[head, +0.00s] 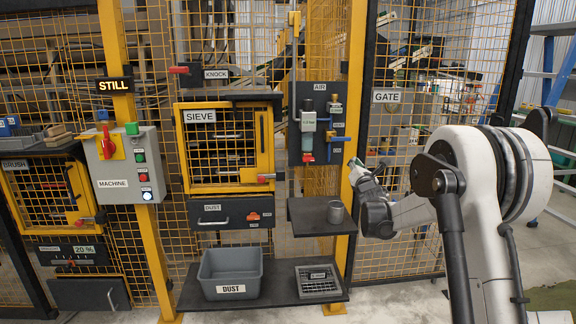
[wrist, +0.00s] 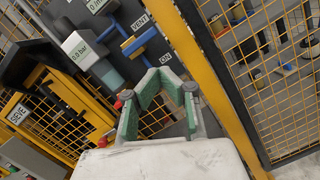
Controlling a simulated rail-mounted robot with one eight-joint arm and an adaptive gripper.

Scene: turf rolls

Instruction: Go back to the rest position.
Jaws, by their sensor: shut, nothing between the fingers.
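My gripper (head: 360,168) is in the head view, left of my white arm and in front of the yellow post beside the air panel. It is shut and holds nothing. In the wrist view my gripper (wrist: 160,84) shows its green finger pads. The air panel (wrist: 118,22) with its blue levers lies beyond the fingers, and the yellow post (wrist: 205,75) is to their right. I cannot tell the exact gap between fingers and panel.
In the head view, a grey cup (head: 335,212) stands on a small dark shelf (head: 305,224) below the gripper. A grey dust bin (head: 230,272) and a grated tray (head: 317,281) sit on the lower shelf. The sieve cabinet (head: 228,150) is shut. The mesh gate (head: 430,110) is at right.

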